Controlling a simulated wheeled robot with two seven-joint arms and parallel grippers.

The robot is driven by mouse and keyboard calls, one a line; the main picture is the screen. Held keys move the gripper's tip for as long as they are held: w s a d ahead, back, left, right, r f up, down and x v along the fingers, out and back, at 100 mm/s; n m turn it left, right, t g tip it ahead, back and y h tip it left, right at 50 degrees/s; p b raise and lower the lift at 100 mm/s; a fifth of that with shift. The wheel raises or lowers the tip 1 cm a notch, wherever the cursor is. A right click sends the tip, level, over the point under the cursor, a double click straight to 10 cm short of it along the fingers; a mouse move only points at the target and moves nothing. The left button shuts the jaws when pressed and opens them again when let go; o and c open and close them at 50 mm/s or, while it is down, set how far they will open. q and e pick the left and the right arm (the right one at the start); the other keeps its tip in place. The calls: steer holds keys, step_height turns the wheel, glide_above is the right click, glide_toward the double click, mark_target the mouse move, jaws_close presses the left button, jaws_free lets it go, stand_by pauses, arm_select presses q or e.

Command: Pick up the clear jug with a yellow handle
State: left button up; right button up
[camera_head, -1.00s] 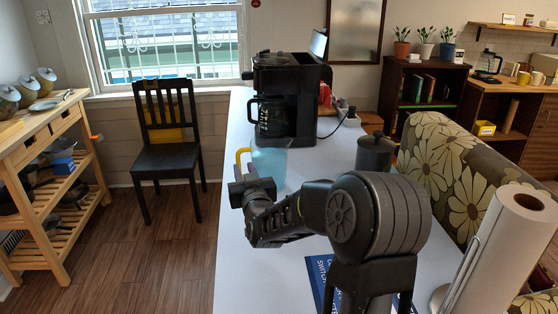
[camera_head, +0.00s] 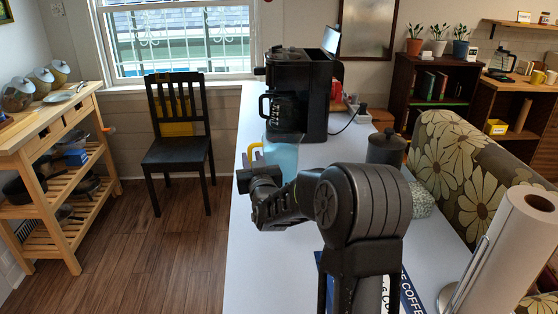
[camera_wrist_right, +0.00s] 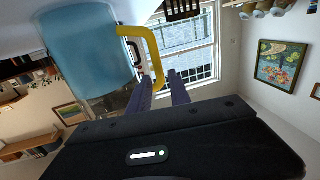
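The clear, blue-tinted jug (camera_head: 283,153) stands on the white counter in front of the coffee maker, with its yellow handle (camera_head: 252,156) pointing left. My right gripper (camera_head: 256,178) is at the near side of the handle, partly hiding the jug's lower part. In the right wrist view the jug (camera_wrist_right: 88,48) appears upside down, its yellow handle (camera_wrist_right: 154,52) reaching between the two fingertips. The right gripper (camera_wrist_right: 160,88) is open there, one finger on each side of the handle; contact is not clear. My left gripper is not in view.
A black coffee maker (camera_head: 298,97) stands just behind the jug. A dark lidded canister (camera_head: 385,150) and a paper towel roll (camera_head: 512,245) stand to the right. The white counter (camera_head: 252,240) is bare at front left. A black chair (camera_head: 180,150) stands left of it.

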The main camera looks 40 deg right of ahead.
mark_target(250, 152)
steer(key=p+x, duration=0.1)
steer(key=x, duration=0.3)
steer(key=shift+w+d, duration=0.1)
stand_by(0.4)
jaws_close()
stand_by(1.2)
steer(key=shift+r, duration=0.2)
